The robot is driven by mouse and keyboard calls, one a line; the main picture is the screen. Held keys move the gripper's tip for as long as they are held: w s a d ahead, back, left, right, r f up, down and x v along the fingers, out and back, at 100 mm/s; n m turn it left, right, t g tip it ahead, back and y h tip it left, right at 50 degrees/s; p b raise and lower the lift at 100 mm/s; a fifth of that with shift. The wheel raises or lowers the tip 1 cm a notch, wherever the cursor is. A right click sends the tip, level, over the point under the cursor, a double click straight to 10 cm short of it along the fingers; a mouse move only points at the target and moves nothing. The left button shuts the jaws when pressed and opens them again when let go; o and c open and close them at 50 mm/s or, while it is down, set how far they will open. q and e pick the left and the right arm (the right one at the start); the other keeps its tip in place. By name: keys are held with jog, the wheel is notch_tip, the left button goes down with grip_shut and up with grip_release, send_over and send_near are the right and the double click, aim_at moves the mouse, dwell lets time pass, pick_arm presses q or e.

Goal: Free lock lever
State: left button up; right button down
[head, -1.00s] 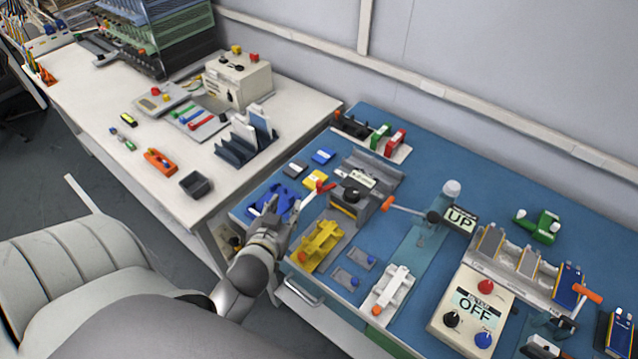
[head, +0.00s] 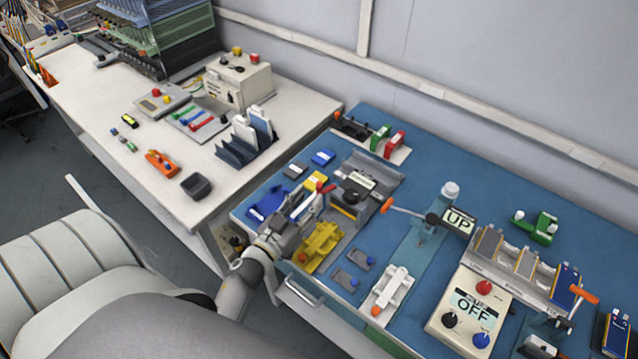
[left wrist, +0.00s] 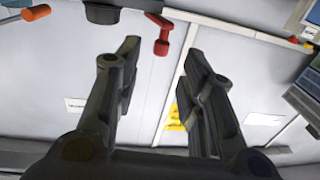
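The red lever (head: 326,188) sticks out from the left side of a grey fixture with a black knob (head: 351,196) on the blue bench. I take it to be the lock lever. It also shows in the left wrist view (left wrist: 161,46), hanging just beyond the fingertips, in line with the gap between them. My left gripper (head: 312,207) is just in front of the lever in the head view. Its fingers (left wrist: 160,62) are apart with nothing between them. I cannot tell whether a finger touches the lever. My right gripper is not in view.
A yellow fixture (head: 318,246) stands close to my left gripper, with a blue part (head: 268,203) behind it. An orange handle (head: 401,209) beside an UP sign (head: 458,220) lies to the right. A control box reading OFF (head: 472,308) stands at the front right.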

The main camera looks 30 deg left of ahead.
aim_at(317, 188)
pick_arm(q)
jog(key=w, duration=0.6)
jog(key=shift+w+a+p, duration=0.1)
jog(key=shift+p, duration=0.25)
grip_shut()
